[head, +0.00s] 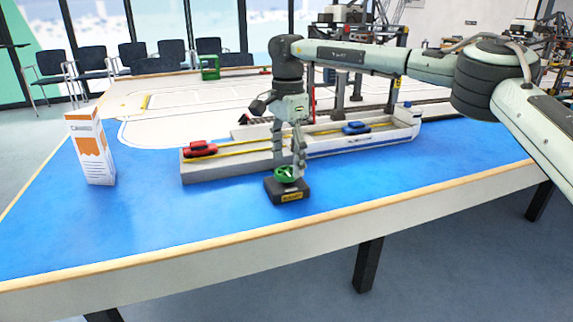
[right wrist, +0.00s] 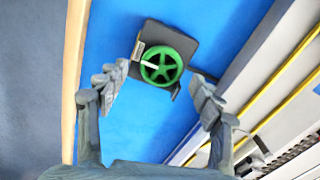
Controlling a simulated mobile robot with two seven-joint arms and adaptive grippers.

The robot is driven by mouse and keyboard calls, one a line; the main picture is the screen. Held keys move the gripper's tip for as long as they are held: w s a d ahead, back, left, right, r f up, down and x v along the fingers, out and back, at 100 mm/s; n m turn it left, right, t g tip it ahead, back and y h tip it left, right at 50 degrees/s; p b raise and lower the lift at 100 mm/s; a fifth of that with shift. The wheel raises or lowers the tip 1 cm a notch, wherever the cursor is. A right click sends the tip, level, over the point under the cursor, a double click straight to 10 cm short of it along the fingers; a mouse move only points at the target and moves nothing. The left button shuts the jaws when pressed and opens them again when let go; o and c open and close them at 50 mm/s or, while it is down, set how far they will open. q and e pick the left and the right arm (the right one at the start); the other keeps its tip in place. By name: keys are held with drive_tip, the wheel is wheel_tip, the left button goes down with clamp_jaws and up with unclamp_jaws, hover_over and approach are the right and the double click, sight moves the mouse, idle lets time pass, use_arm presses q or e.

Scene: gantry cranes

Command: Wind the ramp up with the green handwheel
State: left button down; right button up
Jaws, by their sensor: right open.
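The green handwheel (head: 286,175) sits on a small black box (head: 289,196) with a yellow label, near the table's front edge. In the right wrist view the spoked handwheel (right wrist: 162,68) lies beyond my fingertips, with a pale handle on its left side. My right gripper (head: 289,162) points down just above the wheel, its fingers spread and nothing between them. It also shows open in the right wrist view (right wrist: 158,82). I cannot clearly make out the ramp; my gripper partly covers the join between the grey quay (head: 225,173) and the white ship (head: 360,143). My left gripper is out of view.
A red car (head: 200,149) stands on the quay, and a blue car (head: 356,128) on the ship, both along yellow lines. An orange and white carton (head: 91,148) stands at the left. Crane frames rise behind. The blue tabletop (head: 140,225) in front is clear.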

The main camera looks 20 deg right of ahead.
drive_tip(key=shift+f, duration=0.85)
drive_tip(key=c, duration=1.2)
drive_tip(key=shift+o, duration=0.2)
